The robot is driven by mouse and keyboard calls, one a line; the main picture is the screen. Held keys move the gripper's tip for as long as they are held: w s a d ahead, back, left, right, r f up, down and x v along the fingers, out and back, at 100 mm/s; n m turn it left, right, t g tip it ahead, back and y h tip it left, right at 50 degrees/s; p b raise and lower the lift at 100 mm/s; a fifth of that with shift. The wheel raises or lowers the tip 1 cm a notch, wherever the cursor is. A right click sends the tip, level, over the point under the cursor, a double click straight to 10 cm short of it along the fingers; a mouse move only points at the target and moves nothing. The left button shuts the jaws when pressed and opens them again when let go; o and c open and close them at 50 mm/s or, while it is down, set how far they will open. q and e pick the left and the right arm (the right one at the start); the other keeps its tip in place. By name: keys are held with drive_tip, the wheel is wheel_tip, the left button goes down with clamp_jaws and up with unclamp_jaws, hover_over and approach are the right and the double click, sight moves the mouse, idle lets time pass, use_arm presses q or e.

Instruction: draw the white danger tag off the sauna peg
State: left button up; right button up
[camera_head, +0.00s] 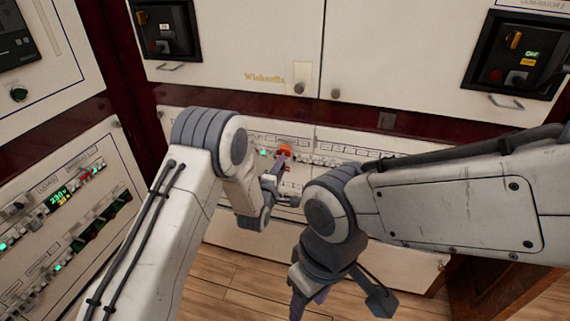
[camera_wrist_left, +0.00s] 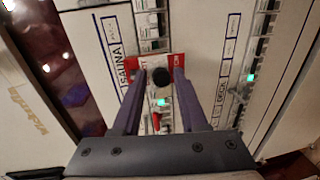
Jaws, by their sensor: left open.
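In the head view a small orange-red patch (camera_head: 284,151) shows at the same place on the breaker panel. My left gripper (camera_wrist_left: 160,84) is open, with one finger on each side of the peg and in front of the tag. I cannot tell whether the fingers touch the tag. My right gripper (camera_head: 308,298) hangs low over the floor, away from the panel; its jaws are unclear.
A row of breakers with a green light (camera_wrist_left: 251,78) and a DECK label runs beside the tag. A red lever (camera_wrist_left: 156,121) and a green light lie between my fingers. A second breaker panel (camera_head: 62,215) stands at left. White cabinet doors (camera_head: 400,65) are above.

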use_arm(q)
clamp_jaws()
drive_tip(key=shift+r, duration=0.1)
idle(0.3)
drive_tip(key=shift+f+v, duration=0.1)
drive_tip(key=shift+v, duration=0.75)
drive_tip(key=shift+f+v, duration=0.15)
drive_tip(key=shift+v, duration=0.65)
drive_tip(key=shift+s, duration=0.1)
drive_tip(key=f+v, duration=0.1)
drive_tip(key=v, duration=0.6)
drive_tip(key=shift+b, duration=0.35)
